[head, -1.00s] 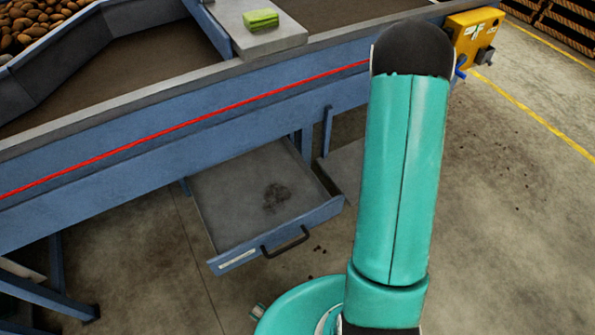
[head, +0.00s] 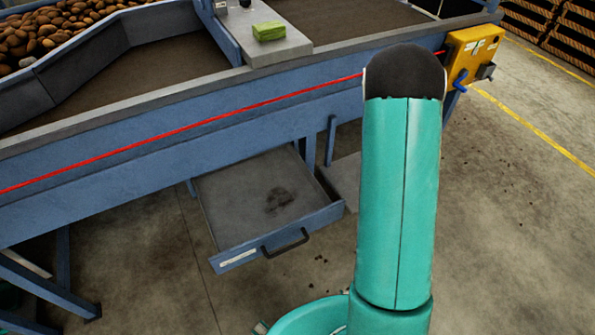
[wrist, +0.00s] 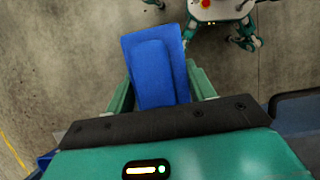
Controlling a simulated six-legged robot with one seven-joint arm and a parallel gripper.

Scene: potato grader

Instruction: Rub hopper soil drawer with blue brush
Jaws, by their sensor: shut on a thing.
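The hopper soil drawer (head: 236,259) is pulled out below the blue side of the grader in the head view. It is a shallow grey tray with a blue front, a black handle and a white label. A dark soil patch (head: 279,199) lies on its floor. In the wrist view my gripper (wrist: 160,80) is shut on the blue brush (wrist: 155,62), with a green finger on each side. Only its plain blue body shows; bristles are not visible. The brush is not over the drawer in any view. My arm hides the gripper in the head view.
A yellow box (head: 468,55) is mounted at the grader's right end. Potatoes (head: 45,32) fill the hopper at top left. Concrete floor in front of the drawer is clear, with some soil crumbs.

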